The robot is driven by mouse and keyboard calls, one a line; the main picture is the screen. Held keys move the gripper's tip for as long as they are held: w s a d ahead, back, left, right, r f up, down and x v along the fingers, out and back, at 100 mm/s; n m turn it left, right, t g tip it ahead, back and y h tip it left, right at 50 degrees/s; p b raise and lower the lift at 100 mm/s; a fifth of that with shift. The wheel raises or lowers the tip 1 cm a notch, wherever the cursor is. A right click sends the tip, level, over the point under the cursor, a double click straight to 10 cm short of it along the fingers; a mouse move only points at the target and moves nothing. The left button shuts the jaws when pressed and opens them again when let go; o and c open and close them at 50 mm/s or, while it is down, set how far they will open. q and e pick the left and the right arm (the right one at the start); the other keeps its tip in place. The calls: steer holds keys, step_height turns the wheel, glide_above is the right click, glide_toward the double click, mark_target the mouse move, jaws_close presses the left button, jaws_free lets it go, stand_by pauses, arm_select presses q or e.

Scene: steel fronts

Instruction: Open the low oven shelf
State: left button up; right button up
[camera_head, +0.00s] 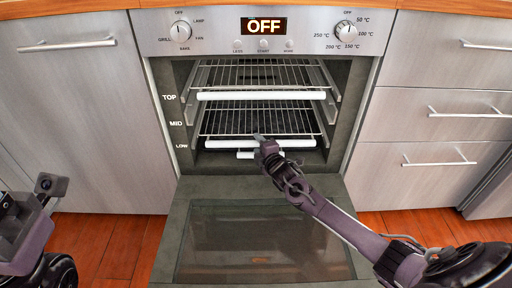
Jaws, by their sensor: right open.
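The oven door (260,240) is folded down in front of the open oven cavity. The low shelf is a wire rack (225,122) with a white front bar (290,144), level with the LOW label. It appears to sit inside the cavity. My right gripper (259,139) is open at the middle of this bar, its fingers overlapping it in the picture. I cannot tell whether they touch it. A short white piece (245,155) shows just under the bar, partly hidden by the gripper. Part of my left arm shows at the lower left, with no fingers visible.
A top rack with a white front bar (240,96) sits above the low shelf. The control panel (210,33) with two knobs and an OFF display is above the cavity. Steel cabinet fronts with bar handles flank the oven. The wooden floor (105,245) is clear left of the door.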

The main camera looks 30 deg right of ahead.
steer(key=shift+w+f, duration=0.1)
steer(key=shift+w, duration=0.7)
jaws_close()
